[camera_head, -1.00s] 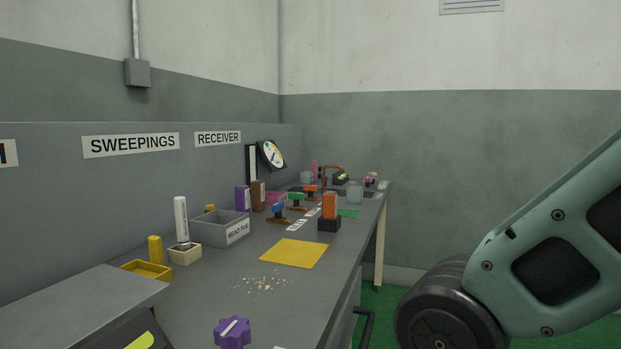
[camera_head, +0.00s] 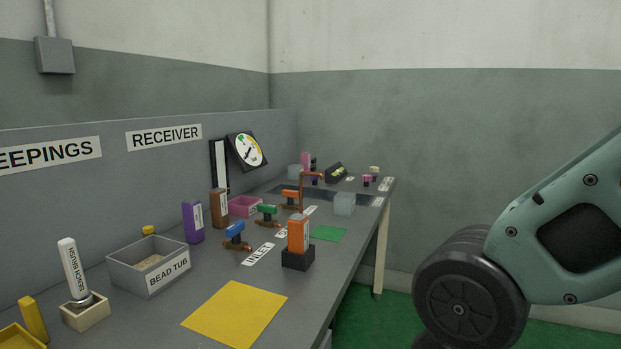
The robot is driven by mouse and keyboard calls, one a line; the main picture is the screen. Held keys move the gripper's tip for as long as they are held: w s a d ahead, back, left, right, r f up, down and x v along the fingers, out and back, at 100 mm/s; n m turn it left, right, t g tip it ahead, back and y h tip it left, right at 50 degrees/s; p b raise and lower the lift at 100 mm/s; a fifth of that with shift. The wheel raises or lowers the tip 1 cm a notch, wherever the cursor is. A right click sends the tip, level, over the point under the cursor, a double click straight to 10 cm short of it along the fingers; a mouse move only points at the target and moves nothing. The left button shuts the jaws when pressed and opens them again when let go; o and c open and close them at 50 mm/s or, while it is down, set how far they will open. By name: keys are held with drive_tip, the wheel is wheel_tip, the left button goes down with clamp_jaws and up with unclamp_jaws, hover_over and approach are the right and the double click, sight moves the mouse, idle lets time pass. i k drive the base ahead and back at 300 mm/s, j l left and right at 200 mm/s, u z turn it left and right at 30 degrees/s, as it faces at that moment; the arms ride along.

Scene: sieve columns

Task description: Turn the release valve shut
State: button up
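Three small valves with copper-coloured bodies stand in a row on the grey bench: one with a blue handle (camera_head: 236,230), one with a green handle (camera_head: 267,210), and one with an orange handle (camera_head: 290,195) farthest back. A label reading INLET (camera_head: 258,254) lies by the blue one. The labels by the others are partly hidden or too small to read, so I cannot tell which is the release valve. My gripper is not in view; only part of my arm shows at the right.
An orange block in a black base (camera_head: 298,255) stands in front of the valves, partly covering the labels. A bead tub (camera_head: 128,272), purple block (camera_head: 193,222) and brown block (camera_head: 219,208) stand left. A gauge (camera_head: 247,150) is behind. The yellow sheet (camera_head: 238,312) lies flat in front.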

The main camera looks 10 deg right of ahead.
sight(290, 195)
drive_tip(key=i+l+u, duration=0.35)
drive_tip(key=l+u, duration=0.35)
drive_tip(key=i+l+u, duration=0.2)
drive_tip(key=u, duration=0.15)
drive_tip(key=l, duration=0.1)
